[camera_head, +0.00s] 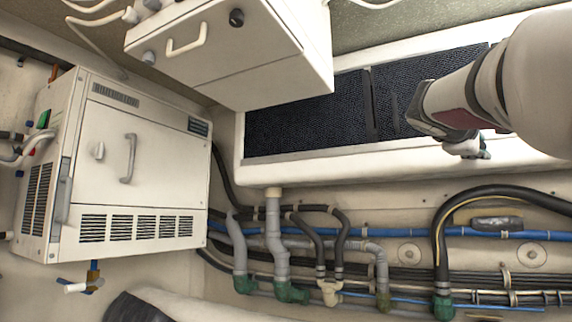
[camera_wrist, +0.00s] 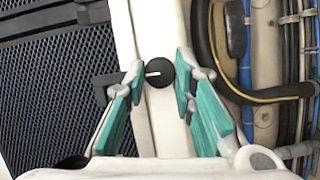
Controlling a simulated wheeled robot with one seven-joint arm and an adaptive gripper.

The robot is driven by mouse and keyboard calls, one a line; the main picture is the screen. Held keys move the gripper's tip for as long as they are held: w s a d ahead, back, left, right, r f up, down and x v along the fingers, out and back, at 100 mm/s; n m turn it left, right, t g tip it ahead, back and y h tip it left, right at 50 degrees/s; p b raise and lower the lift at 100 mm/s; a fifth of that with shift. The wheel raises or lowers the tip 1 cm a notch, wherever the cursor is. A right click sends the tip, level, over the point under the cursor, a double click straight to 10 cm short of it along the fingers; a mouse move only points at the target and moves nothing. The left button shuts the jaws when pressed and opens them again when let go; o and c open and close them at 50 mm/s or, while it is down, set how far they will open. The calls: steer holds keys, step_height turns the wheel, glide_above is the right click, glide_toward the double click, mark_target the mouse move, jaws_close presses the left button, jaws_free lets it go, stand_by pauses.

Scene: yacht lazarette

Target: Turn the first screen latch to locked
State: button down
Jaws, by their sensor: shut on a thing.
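The first screen latch shows in the wrist view as a round black knob (camera_wrist: 158,77) with a white mark pointing left. It sits on the pale frame strip, with a dark tab (camera_wrist: 105,86) reaching left towards the mesh. My gripper (camera_wrist: 159,68) has its green-padded fingers on either side of the knob and is shut on it. In the head view my gripper (camera_head: 466,146) is at the lower frame edge of the dark mesh screen (camera_head: 310,115), on the right. The latch is hidden there behind the gripper.
A white cabinet (camera_head: 225,60) hangs left of my arm, overlapping the screen. A white vented unit (camera_head: 125,165) stands at far left. Hoses and blue pipes (camera_head: 400,236) run below the frame; a thick black hose (camera_wrist: 235,85) passes close to the right finger.

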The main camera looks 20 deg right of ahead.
steer(key=c, duration=1.3)
jaws_free()
steer(key=shift+c, duration=0.2)
steer(key=v, duration=1.2)
